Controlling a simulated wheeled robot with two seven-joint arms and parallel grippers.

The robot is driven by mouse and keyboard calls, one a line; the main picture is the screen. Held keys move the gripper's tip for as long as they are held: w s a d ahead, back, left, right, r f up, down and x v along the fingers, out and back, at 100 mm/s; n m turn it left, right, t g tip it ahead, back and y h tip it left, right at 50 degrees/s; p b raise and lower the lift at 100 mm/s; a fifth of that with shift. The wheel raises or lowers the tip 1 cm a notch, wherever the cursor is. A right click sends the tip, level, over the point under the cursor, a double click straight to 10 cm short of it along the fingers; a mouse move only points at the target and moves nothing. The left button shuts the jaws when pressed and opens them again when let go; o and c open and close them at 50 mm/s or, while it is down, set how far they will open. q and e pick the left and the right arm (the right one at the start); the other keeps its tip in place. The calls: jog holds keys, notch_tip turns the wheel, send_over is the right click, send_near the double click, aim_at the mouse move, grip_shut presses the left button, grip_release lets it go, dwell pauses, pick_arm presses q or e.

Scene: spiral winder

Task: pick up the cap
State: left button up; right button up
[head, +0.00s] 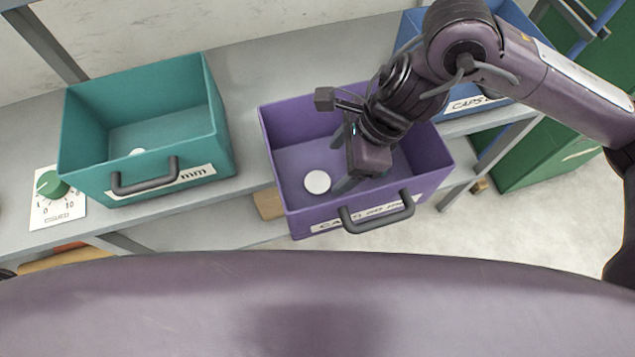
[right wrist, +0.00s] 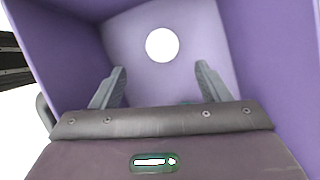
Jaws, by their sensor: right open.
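A round white cap (head: 317,182) lies flat on the floor of the purple bin (head: 280,150), left of my right gripper. It also shows in the right wrist view (right wrist: 162,45), beyond and between the fingertips. My right gripper (head: 345,185) reaches down into the purple bin and is open, with its fingers apart and nothing between them. In the right wrist view both fingers (right wrist: 160,78) point towards the cap without touching it. A small white disc (head: 137,153) shows in the teal bin (head: 100,150). My left gripper is not in view.
The purple bin's walls and front handle (head: 377,212) surround the gripper closely. A blue bin (head: 515,22) stands behind my right arm. A dial with a green knob (head: 52,184) sits left on the grey shelf (head: 245,185). A green cabinet (head: 550,150) stands right.

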aim_at(318, 181)
jog(key=shift+s+a+f, duration=0.1)
jog(key=shift+a+f, duration=0.1)
jog(key=shift+f, duration=0.25)
jog(key=p+x, duration=0.1)
jog(key=x, duration=0.4)
jog(key=shift+w+a+f+p, duration=0.15)
jog(key=shift+w+f+p, duration=0.1)
jog(key=shift+p, duration=0.1)
jog(key=shift+a+f, duration=0.2)
jog(key=shift+f, duration=0.15)
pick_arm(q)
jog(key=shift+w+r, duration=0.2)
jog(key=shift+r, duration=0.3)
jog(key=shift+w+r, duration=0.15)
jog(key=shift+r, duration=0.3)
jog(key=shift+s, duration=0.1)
pick_arm(e)
jog(key=c, duration=1)
